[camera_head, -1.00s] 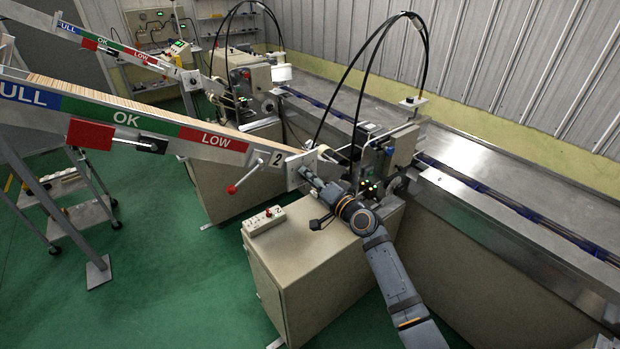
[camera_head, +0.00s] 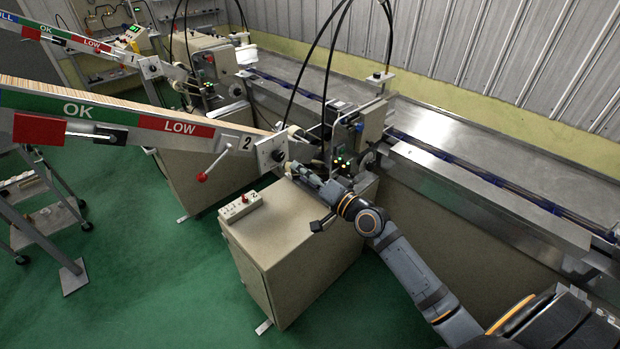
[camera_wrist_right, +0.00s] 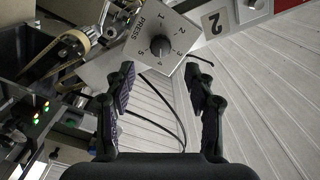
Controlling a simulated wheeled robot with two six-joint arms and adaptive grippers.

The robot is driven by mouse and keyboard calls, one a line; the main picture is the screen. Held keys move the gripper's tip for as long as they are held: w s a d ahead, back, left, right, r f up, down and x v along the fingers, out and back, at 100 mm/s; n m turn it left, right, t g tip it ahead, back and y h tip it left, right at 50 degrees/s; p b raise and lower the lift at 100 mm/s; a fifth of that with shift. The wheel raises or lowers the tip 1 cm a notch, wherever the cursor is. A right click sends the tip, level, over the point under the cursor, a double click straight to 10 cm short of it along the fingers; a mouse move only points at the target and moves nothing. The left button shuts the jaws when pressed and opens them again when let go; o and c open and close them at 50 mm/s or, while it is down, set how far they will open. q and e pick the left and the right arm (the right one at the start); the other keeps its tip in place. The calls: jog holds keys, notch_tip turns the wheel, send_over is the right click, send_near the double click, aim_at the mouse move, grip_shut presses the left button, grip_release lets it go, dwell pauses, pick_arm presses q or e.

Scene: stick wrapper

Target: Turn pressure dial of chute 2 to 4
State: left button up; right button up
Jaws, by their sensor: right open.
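The pressure dial of chute 2 is a dark round knob (camera_wrist_right: 160,46) on a light plate (camera_wrist_right: 142,28) marked PRESS with numbers 1 to 5. In the right wrist view the knob sits ahead of my right gripper (camera_wrist_right: 160,80), between its spread fingers and apart from them. Its exact setting is too small to read. In the head view the plate (camera_head: 265,150) is at the lower end of the chute marked 2 (camera_head: 246,143). My right gripper (camera_head: 293,169) is open and empty, just right of and below the plate. My left gripper is out of view.
A red-knobbed lever (camera_head: 203,177) hangs left of the plate. A switch box (camera_head: 240,207) lies on the cabinet (camera_head: 290,240) below my right gripper. Machinery with lit buttons (camera_head: 345,160) stands close on the right. Chute 1 (camera_head: 100,45) is farther back.

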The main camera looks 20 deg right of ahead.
jog(key=v, duration=0.2)
jog(key=shift+s+d, duration=0.1)
jog(key=shift+s, duration=0.3)
jog(key=shift+d+f, duration=0.1)
